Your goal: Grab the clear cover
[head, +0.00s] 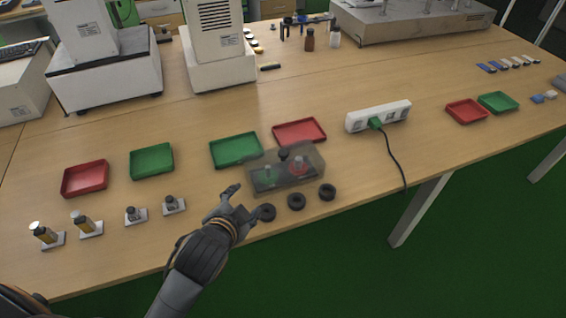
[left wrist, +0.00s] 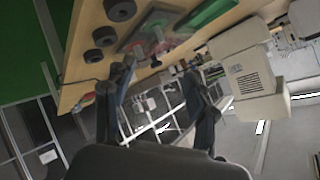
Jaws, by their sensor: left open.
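The clear cover (head: 313,155) is a see-through box standing on the table near its front edge. Through it show a dark base with a green button and a red button. It also shows in the left wrist view (left wrist: 152,32), beyond the fingers near the top. My left gripper (head: 243,204) is open and empty, just left of the cover and apart from it. Its two spread fingers show in the left wrist view (left wrist: 158,72). My right gripper is in neither view.
Several black rings (head: 297,201) lie in front of the cover. A green tray (head: 236,150) and a red tray (head: 299,132) lie close behind it. A white power strip (head: 378,116) with a green plug and cable is to the right. Small holders (head: 136,215) stand at left.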

